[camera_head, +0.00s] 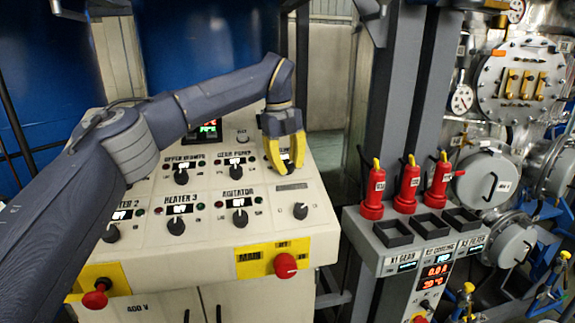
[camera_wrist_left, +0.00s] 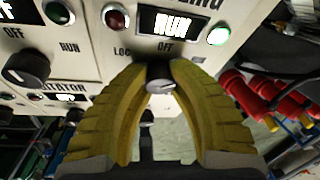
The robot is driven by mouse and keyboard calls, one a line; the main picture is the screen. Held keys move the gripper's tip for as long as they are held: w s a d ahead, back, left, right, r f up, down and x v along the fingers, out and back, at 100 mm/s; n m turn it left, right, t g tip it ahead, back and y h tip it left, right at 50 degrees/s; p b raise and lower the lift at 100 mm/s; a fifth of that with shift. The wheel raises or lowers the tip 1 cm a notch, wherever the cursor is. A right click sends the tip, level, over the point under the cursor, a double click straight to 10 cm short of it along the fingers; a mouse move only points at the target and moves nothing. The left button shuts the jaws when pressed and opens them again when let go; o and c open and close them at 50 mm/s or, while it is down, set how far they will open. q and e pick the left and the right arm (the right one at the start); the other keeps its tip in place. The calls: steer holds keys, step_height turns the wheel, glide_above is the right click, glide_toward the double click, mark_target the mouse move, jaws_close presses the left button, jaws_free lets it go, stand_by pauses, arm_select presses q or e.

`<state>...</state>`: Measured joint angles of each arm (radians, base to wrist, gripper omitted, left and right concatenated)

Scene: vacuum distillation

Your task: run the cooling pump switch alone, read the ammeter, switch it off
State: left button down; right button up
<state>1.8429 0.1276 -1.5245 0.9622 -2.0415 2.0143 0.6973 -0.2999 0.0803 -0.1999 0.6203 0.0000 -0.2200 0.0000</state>
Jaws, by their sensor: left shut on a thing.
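My left gripper (camera_head: 286,155) reaches onto the upper right of the sloped control panel, its yellow fingers closed around a switch knob. In the left wrist view the gripper (camera_wrist_left: 159,72) is shut on the dark cooling pump switch (camera_wrist_left: 160,87). Above it a label ends in "LING", its display (camera_wrist_left: 168,24) reads RUN, and the green lamp (camera_wrist_left: 218,37) is bright. In the head view the fingers hide most of this switch. The red ammeter display (camera_head: 436,271) under the K2 cooling label shows what looks like 0.0 A, too small to be sure. My right gripper is not in view.
Other knobs sit close by, including the gear pump (camera_head: 235,171) and agitator (camera_head: 240,217) switches. A red main switch (camera_head: 286,266) is at the panel's front. Several red plugs (camera_head: 409,187) stand on the grey cabinet (camera_head: 386,263) at right. A gap separates panel and cabinet.

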arm_select(q)
steer(key=c, duration=1)
jaws_free()
steer(key=shift+c, duration=0.2)
step_height(320, 180, up, 12)
steer(key=a, duration=0.1)
steer(key=shift+s+a, duration=0.3)
steer(key=shift+s, duration=0.15)
steer(key=shift+f, duration=0.1)
